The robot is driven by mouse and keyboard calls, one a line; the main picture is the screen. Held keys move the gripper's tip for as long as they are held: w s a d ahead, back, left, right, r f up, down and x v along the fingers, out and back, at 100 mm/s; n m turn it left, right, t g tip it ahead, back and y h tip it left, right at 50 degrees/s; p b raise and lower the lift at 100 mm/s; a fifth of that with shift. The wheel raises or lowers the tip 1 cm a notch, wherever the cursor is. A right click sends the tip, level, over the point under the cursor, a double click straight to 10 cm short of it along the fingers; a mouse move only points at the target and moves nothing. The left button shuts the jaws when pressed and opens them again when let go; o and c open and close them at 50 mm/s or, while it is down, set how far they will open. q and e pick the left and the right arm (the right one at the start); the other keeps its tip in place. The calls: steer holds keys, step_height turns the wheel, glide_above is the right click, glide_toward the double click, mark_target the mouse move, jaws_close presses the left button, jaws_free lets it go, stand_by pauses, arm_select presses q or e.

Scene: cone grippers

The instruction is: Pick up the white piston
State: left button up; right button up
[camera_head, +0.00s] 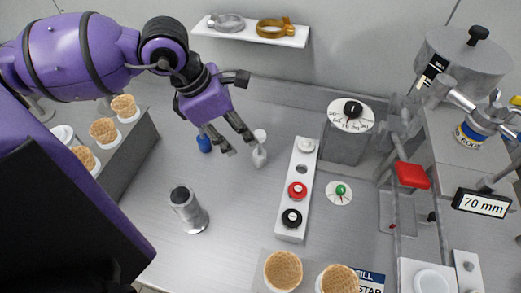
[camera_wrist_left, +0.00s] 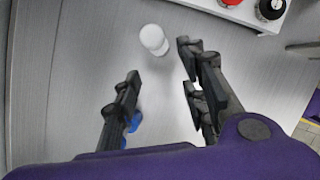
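The white piston (camera_head: 260,155) stands on the grey worktop, just right of my left gripper's fingertips in the head view. My left gripper (camera_head: 239,145) is open and empty, reaching down from the upper left. In the left wrist view the white piston (camera_wrist_left: 154,39) is ahead of the open left gripper (camera_wrist_left: 160,66), just beyond the fingertips and apart from both fingers. My right gripper is in neither view.
A blue piston (camera_head: 204,143) stands left of the gripper. A white rack (camera_head: 291,233) with white, red and black pieces is to the right. A metal cylinder (camera_head: 188,211) stands in front. Cone holders and machinery surround the worktop.

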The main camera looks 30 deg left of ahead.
arm_select(q)
glide_above(257, 152)
steer(key=s+a, duration=0.2)
step_height(257, 152, down, 5)
steer(key=shift+s+d+r, duration=0.15)
steer(key=shift+r, duration=0.05)
steer(key=shift+x, duration=0.85)
steer(key=x, duration=0.2)
steer(key=w+x, duration=0.1)
steer(key=x, duration=0.1)
steer(key=shift+s+f, duration=0.1)
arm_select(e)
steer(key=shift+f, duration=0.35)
arm_select(q)
jaws_close()
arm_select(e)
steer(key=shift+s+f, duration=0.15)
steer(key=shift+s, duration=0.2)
